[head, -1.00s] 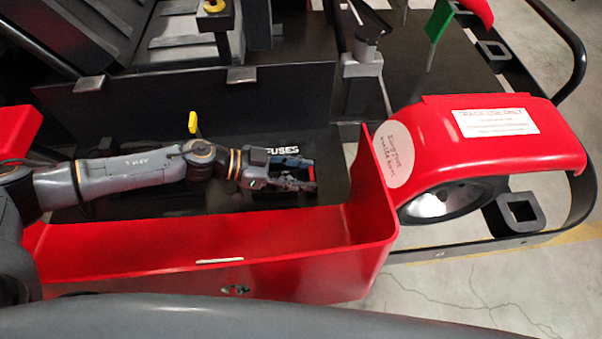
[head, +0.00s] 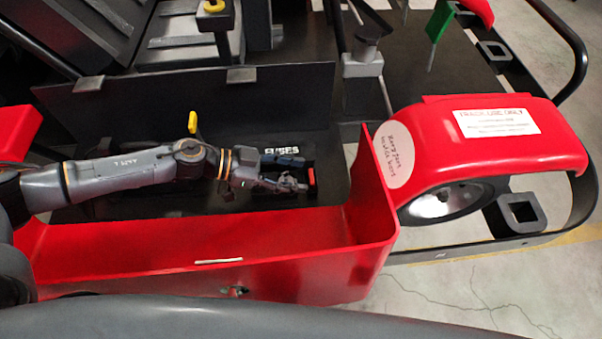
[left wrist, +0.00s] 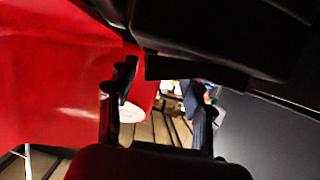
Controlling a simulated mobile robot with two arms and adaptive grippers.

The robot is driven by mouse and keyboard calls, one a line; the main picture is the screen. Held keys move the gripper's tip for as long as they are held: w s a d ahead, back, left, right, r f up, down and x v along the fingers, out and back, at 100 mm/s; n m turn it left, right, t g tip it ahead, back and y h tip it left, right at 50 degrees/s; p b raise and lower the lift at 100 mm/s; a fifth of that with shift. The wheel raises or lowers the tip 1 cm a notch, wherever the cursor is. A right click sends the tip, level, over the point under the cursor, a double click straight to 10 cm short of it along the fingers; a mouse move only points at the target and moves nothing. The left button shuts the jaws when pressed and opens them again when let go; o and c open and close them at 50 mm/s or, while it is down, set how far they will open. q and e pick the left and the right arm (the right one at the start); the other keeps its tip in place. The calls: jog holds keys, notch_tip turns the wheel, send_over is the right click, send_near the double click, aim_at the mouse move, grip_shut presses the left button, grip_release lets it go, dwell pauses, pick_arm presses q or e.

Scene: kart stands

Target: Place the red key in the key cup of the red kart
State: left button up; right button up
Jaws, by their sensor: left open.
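My left gripper (head: 288,184) is low inside the red kart's side pod (head: 150,259), beside the white FUSES lettering. Its fingers are apart in the left wrist view (left wrist: 161,105), with nothing seen gripped between them. A small red piece (head: 311,176) on something black shows just right of the fingertips. I cannot tell whether it is the red key, or whether the fingers touch it. I cannot make out the key cup for certain. A black flared piece (head: 372,22) tops a grey post behind the pod. My right gripper is not in view.
The red fender (head: 495,155) with its white label and the pod's upright red end wall (head: 378,215) stand to the right. A dark upright panel (head: 200,105) runs behind my arm. A yellow piece (head: 193,122) stands near my wrist. A green tag (head: 440,20) is at the upper right.

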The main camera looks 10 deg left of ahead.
pick_arm(q)
jog(key=b+v, duration=0.1)
jog(key=v, duration=0.9)
jog(key=shift+r, duration=0.1)
